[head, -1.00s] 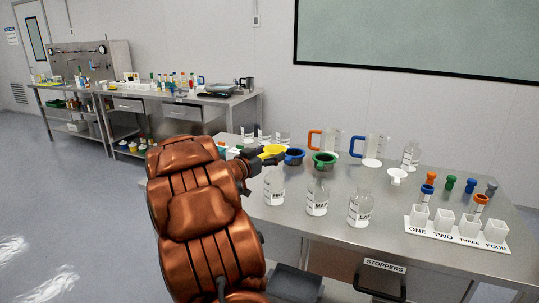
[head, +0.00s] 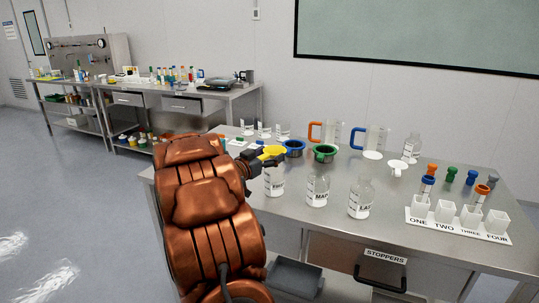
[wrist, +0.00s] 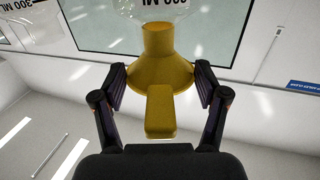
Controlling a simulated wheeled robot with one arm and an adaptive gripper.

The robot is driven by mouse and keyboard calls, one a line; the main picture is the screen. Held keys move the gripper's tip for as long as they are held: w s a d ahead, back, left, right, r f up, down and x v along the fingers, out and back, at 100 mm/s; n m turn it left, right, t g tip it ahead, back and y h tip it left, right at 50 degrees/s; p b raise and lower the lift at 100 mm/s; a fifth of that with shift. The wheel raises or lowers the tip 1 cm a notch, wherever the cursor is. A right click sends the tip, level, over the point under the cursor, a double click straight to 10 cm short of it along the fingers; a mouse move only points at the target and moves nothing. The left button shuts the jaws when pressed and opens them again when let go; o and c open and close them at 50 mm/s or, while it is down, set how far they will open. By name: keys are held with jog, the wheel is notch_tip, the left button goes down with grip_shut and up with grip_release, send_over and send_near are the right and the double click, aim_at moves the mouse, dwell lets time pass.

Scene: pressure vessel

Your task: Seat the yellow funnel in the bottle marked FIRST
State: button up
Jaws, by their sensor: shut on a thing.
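The yellow funnel (head: 272,152) is in my gripper (head: 258,158), directly above or at the mouth of the front-left bottle (head: 274,184). That bottle is clear with a white label that appears to read FIRST. In the wrist view my gripper (wrist: 160,88) is shut on the yellow funnel (wrist: 165,70), with a finger on each side. The spout points toward a clear bottle (wrist: 150,12) marked 300 ML at the top of the picture. I cannot tell whether the spout is inside the neck.
Two more labelled bottles, a middle one (head: 317,190) and one at right (head: 360,198), stand in the row. A blue funnel (head: 294,148) and a green funnel (head: 324,153) are close behind. A numbered rack (head: 458,228) is at right. The table front is clear.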

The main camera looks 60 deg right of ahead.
jog(key=shift+f, duration=0.25)
dwell(0.8)
jog(key=o, duration=1.2)
jog(key=shift+v, duration=6)
